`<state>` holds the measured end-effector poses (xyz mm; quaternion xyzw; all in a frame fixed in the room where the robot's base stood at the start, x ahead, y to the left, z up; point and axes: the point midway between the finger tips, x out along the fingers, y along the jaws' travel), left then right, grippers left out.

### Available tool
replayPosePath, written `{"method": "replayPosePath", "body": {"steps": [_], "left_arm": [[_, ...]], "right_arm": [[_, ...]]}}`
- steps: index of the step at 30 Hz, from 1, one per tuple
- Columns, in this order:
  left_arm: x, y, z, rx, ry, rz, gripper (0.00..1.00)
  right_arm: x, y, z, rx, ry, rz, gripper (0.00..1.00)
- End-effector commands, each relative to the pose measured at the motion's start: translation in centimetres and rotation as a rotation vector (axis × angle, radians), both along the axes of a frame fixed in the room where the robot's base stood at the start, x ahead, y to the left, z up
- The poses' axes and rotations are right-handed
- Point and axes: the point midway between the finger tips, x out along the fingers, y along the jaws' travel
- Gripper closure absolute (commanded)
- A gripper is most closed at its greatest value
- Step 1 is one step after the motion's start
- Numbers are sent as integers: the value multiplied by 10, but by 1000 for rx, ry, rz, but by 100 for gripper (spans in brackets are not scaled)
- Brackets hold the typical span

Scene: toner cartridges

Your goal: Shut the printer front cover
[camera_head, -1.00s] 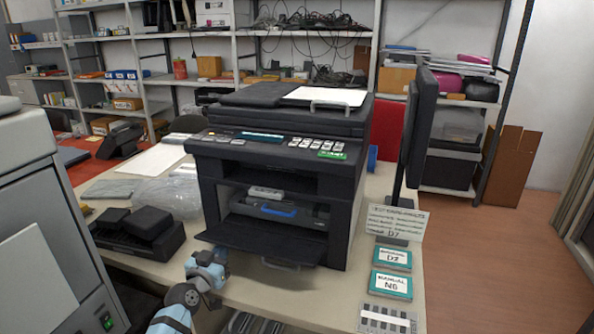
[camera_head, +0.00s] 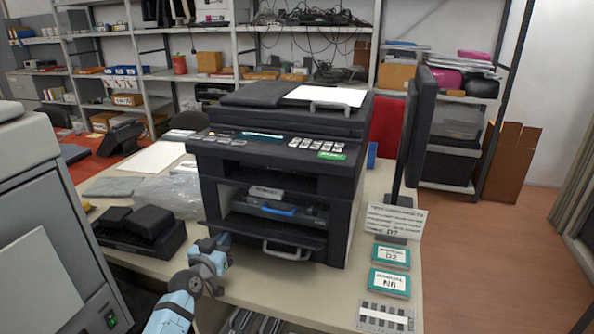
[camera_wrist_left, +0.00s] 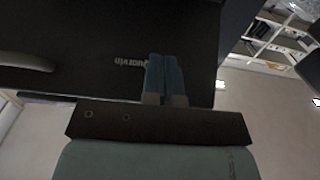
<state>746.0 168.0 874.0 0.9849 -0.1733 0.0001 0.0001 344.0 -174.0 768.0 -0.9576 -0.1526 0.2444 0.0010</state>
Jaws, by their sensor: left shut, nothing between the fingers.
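The dark printer (camera_head: 275,165) stands on the table with its front cover (camera_head: 262,236) folded partly down, below the open bay. The cover's grey handle (camera_head: 287,252) is at its front edge. A cartridge unit with a blue strip (camera_head: 275,210) sits inside the bay. My left gripper (camera_head: 224,242) is shut and empty at the cover's left front corner. In the left wrist view, the shut fingers (camera_wrist_left: 164,75) lie against or just in front of the cover's dark lettered outer face (camera_wrist_left: 90,75); I cannot tell if they touch. The handle (camera_wrist_left: 25,61) shows at left. My right gripper is out of view.
A black tray-like device (camera_head: 140,230) and a clear bag (camera_head: 168,195) lie left of the printer. A grey cabinet (camera_head: 45,230) is at the left edge.

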Motion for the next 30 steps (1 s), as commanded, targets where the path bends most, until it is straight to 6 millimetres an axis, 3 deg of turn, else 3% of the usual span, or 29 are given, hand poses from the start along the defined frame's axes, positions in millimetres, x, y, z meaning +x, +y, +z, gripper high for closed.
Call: {"method": "replayPosePath", "body": {"steps": [15,30], "left_arm": [[17,-6,23,1,-1,0,100],[22,-8,25,0,-1,0,100]], "right_arm": [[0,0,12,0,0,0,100],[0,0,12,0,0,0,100]]}}
